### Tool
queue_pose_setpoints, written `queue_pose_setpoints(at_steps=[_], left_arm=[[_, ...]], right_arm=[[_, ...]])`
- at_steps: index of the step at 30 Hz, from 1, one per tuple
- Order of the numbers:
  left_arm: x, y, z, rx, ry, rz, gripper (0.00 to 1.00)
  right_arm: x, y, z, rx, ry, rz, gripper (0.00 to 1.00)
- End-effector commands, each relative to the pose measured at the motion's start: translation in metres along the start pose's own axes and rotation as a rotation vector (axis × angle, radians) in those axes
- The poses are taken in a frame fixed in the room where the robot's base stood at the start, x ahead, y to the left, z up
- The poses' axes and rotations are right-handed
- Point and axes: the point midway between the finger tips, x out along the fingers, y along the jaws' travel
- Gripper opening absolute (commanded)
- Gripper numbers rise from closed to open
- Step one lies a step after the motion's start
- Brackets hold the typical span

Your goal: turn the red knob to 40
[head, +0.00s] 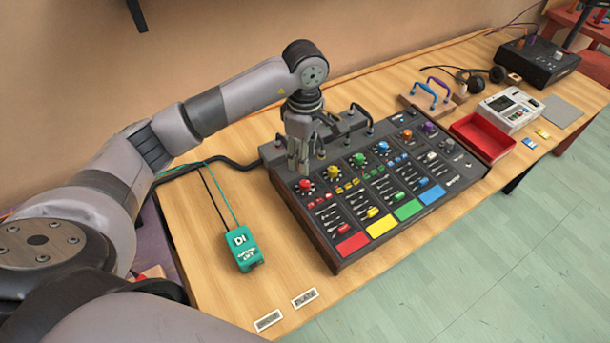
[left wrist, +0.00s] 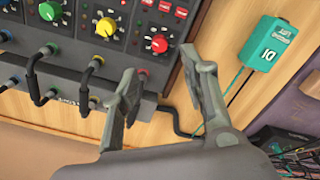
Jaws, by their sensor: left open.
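The red knob (head: 304,185) sits at the left end of the row of coloured knobs on the dark mixing console (head: 337,268). In the left wrist view the red knob (left wrist: 159,43) shows with a light pointer on it, above and between the fingertips. Its dial numbers are too small to read. My left gripper (head: 299,170) is over the upper left of the console, close to the red knob. In the left wrist view the left gripper (left wrist: 167,80) has its two fingers apart with nothing between them. I cannot tell whether a finger touches the console.
A yellow knob (head: 333,172) is just right of the red one, then a green knob (head: 359,159). Black cables plug in along the console's back. A teal DI box (head: 243,248) lies left of the console. A red tray (head: 483,137) stands to the right.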

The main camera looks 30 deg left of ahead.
Motion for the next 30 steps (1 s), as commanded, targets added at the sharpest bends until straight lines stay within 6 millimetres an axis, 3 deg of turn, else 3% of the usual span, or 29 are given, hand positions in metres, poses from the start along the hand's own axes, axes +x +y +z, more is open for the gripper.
queue_pose_setpoints(at_steps=[6, 12, 18, 26, 30], left_arm=[[0.047, -0.002, 0.001, 0.0, -0.001, -0.007, 0.41], [0.078, -0.001, 0.001, 0.0, -0.002, -0.004, 0.41], [0.092, 0.0, 0.001, 0.0, -0.001, -0.001, 0.41], [0.093, 0.0, 0.0, 0.001, -0.001, 0.0, 0.41], [0.093, 0.0, 0.0, 0.0, -0.001, 0.0, 0.33]], right_arm=[[-0.012, 0.003, -0.027, 0.001, 0.04, 0.003, 0.42], [-0.017, -0.002, -0.027, 0.002, 0.04, -0.002, 0.42], [-0.018, -0.008, -0.018, 0.003, 0.026, -0.01, 0.42], [-0.018, -0.008, -0.015, 0.002, 0.02, -0.01, 0.42], [-0.018, -0.006, -0.015, 0.001, 0.02, -0.008, 0.42]])
